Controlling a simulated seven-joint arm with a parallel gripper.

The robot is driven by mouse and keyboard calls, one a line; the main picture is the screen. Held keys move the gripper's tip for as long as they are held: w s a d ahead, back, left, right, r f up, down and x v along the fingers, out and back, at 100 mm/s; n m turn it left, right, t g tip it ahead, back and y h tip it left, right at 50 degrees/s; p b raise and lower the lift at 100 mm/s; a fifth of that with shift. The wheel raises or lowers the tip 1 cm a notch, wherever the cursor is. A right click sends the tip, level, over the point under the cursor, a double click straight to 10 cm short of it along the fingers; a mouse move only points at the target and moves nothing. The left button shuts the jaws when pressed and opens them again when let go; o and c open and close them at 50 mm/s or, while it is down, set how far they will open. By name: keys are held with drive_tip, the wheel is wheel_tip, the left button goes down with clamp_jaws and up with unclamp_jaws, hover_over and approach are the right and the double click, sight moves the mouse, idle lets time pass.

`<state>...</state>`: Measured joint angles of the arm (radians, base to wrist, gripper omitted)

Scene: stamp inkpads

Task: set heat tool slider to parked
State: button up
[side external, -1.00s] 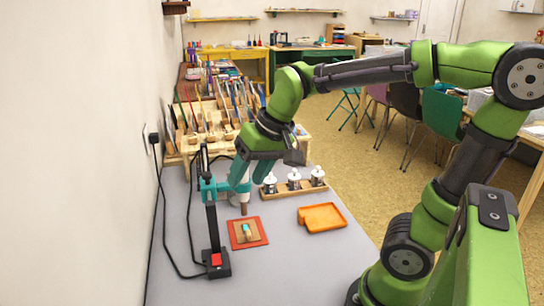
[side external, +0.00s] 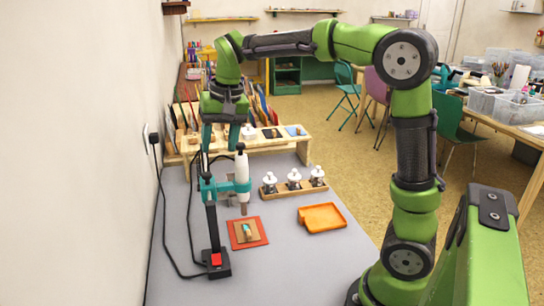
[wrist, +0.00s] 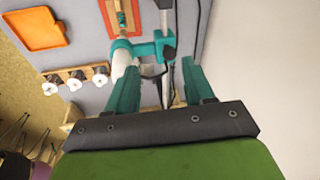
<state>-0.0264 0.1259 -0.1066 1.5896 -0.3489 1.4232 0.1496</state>
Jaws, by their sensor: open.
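The heat tool (side external: 242,167) is a white upright cylinder with a dark cap and a metal nozzle pointing down. A teal slider clamp (side external: 208,187) holds it on a black post (side external: 213,225), about mid-height. The nozzle is just above a red mat (side external: 261,240) bearing a tan block with a teal piece. The wrist view also shows the heat tool (wrist: 121,57) and the clamp (wrist: 146,48). My gripper (side external: 220,143) points down near the post's top, with teal fingers apart. In the wrist view my gripper (wrist: 160,92) has nothing clearly held between the fingers.
The post's black base (side external: 222,270) has a red switch; cables run along the wall side. An orange tray (side external: 321,217) and a wooden rack with white-capped jars (side external: 294,183) stand to the right. A wooden shelf unit (side external: 262,144) is behind. The front tabletop (side external: 290,270) is clear.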

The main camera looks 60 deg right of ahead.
drive_tip(key=w+d+r+m+g+h, duration=0.1)
drive_tip(key=w+d+r+m+g, duration=0.15)
drive_tip(key=w+m, duration=0.3)
wheel_tip(320, 180, up, 5)
drive_tip(key=m, duration=0.5)
hover_over(206, 173)
drive_tip(key=shift+y, duration=0.4)
wheel_tip(206, 173, down, 17)
drive_tip(key=shift+s+r, duration=0.15)
drive_tip(key=shift+r, duration=0.05)
clamp_jaws()
